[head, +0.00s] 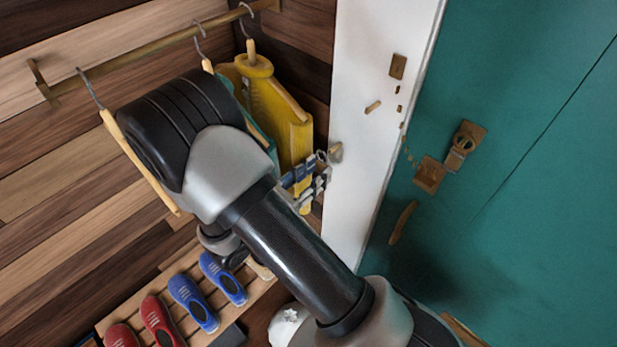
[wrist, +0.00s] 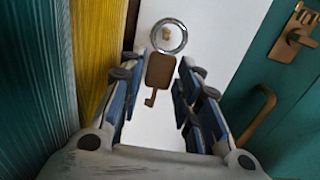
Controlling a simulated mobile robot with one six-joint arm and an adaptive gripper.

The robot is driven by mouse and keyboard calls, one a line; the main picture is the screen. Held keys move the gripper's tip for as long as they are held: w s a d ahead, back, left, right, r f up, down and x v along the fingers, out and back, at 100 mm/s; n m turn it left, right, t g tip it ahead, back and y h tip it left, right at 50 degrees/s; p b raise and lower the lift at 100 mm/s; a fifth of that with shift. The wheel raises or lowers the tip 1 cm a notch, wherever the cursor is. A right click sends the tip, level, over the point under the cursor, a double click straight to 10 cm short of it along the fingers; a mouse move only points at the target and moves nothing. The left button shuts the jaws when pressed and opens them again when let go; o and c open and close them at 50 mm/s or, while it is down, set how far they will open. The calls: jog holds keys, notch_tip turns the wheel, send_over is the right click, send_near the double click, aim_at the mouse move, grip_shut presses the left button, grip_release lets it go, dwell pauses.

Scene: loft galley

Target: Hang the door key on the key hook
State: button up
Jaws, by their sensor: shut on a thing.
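The door key (wrist: 160,70) is brown with a metal ring (wrist: 183,40) at its top, and its bit points down. My gripper (wrist: 160,88) is shut on the key, with the ring standing out beyond the fingertips. A small brass key hook (wrist: 167,33) on the white door frame shows through the ring in the wrist view. In the head view the hook (head: 373,107) is up and right of my gripper (head: 318,165), with a gap between the ring (head: 335,153) and it. The key body is mostly hidden there.
A yellow garment (head: 283,110) hangs from the brass rail (head: 150,55) close to the left of my gripper. A teal door (head: 540,150) with brass fittings stands right of the white frame (head: 360,160). Blue and red shoes (head: 190,300) lie on a rack below.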

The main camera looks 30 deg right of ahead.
aim_at(343, 126)
jog(key=shift+x, duration=2.05)
jog(key=shift+w+d+f+b, duration=0.25)
jog(key=shift+d+f+b, duration=0.3)
jog(key=shift+d+f, duration=0.1)
jog(key=o, duration=1.2)
jog(key=shift+r, duration=0.1)
notch_tip(343, 126, up, 10)
jog(key=shift+f, duration=0.1)
